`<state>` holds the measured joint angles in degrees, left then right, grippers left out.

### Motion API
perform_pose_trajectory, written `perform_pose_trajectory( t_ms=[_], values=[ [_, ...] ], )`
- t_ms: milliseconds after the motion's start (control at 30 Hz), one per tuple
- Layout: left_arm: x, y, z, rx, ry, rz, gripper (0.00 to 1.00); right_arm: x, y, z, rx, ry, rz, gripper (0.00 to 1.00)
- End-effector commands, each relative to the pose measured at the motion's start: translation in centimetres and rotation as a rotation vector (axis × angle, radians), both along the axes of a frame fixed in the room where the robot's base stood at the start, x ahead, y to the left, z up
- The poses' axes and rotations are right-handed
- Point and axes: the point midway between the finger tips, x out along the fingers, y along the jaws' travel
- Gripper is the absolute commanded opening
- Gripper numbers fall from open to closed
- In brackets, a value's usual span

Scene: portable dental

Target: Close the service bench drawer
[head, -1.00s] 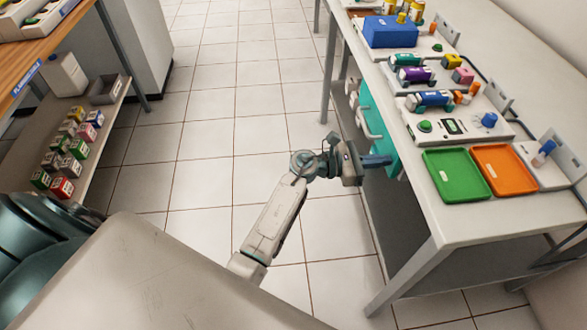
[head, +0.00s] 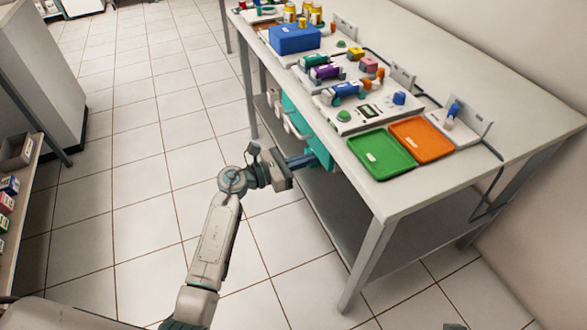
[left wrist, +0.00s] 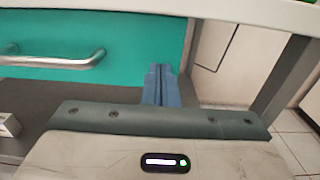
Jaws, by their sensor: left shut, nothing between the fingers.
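The service bench (head: 420,195) has a teal drawer front (head: 318,150) under its top, with a pale handle (head: 297,128). In the left wrist view the teal front (left wrist: 110,45) fills the upper left, with its metal handle (left wrist: 60,60) at the left. My left gripper (head: 308,160) is shut and empty. Its blue-grey fingertips (left wrist: 160,82) point at the right end of the drawer front, to the right of the handle. They are touching it or very close; I cannot tell which. How far the drawer stands out is unclear. My right gripper is not in view.
The bench top carries a green tray (head: 381,155), an orange tray (head: 422,139), a blue box (head: 294,38) and several small devices. A bench leg (head: 363,262) stands at the front corner. A shelf with small boxes (head: 8,200) is at the left. The tiled floor between is clear.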

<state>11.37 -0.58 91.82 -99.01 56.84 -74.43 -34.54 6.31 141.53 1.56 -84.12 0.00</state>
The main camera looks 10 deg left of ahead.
Motion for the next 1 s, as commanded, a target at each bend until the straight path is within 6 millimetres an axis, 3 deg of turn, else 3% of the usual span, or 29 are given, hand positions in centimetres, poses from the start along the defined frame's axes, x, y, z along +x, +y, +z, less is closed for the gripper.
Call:
perform_pose_trajectory(
  t_ms=[200,400,833,1000],
  values=[
    [-2.8,4.7,-0.4,0.009,0.001,0.0,0.0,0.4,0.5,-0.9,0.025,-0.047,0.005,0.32],
    [-4.7,7.6,-0.3,0.007,0.002,0.0,0.0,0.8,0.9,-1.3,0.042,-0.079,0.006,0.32],
    [-5.7,8.9,0.0,-0.009,0.005,0.006,0.0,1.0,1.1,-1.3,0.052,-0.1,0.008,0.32],
    [-6.1,9.6,2.0,-0.212,0.064,0.111,0.0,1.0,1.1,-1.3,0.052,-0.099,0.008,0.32]
  ],
)
